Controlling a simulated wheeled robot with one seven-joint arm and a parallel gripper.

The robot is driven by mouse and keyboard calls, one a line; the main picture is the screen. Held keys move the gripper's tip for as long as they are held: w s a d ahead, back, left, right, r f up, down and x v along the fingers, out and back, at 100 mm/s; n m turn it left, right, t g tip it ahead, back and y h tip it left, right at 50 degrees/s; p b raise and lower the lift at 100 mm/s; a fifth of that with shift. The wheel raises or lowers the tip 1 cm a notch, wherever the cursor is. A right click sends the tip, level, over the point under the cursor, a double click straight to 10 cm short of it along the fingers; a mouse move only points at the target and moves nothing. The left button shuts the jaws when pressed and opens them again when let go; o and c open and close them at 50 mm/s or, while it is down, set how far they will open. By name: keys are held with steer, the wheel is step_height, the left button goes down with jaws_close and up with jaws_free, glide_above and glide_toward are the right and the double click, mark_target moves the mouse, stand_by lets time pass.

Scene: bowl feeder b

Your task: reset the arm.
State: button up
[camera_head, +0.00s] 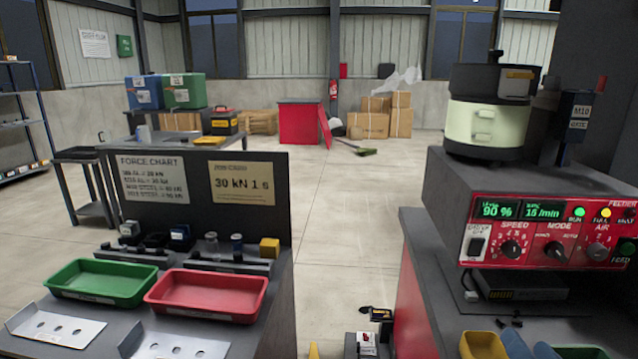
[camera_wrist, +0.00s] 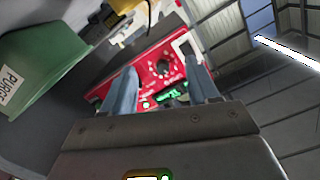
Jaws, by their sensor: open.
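My gripper (camera_wrist: 161,66) shows in the wrist view with its two grey-blue fingers apart and nothing between them. Beyond the fingers is a red control panel (camera_wrist: 150,78) with knobs and a lit green display, seen tilted. The feeder's red panel (camera_head: 545,235) there reads 90 % and 15/min, with SPEED, MODE and AIR knobs. A pale green and black bowl (camera_head: 487,125) sits on the feeder's grey housing.
A green tray (camera_head: 102,283) and a red tray (camera_head: 207,295) stand on the left bench by a dark board (camera_head: 205,225). A green bin (camera_wrist: 40,75) labelled PURGE fills the wrist view's left. Open floor (camera_head: 345,240) lies between the benches. A small dark item (camera_head: 377,314) shows low centre.

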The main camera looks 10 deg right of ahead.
steer(key=s+a+f+n+y, duration=0.1)
steer(key=s+a+f+n, duration=0.1)
steer(key=s+a, duration=0.45)
steer(key=s+a+f+n+y, duration=0.1)
steer(key=s+a+f, duration=0.2)
steer(key=s, duration=0.6)
steer(key=s+a+r+n+g+y, duration=0.1)
steer(key=s+a+r+n, duration=0.1)
steer(key=s, duration=0.6)
steer(key=s+a+r+n+y, duration=0.1)
steer(key=s+a+r+n, duration=0.1)
steer(key=s+a, duration=0.3)
steer(key=s+r, duration=0.1)
steer(key=s, duration=0.2)
steer(key=shift+s+a+r+n+g, duration=0.15)
steer(key=shift+s+a+n+g, duration=0.15)
steer(key=shift+n+g, duration=0.1)
steer(key=shift+w, duration=0.1)
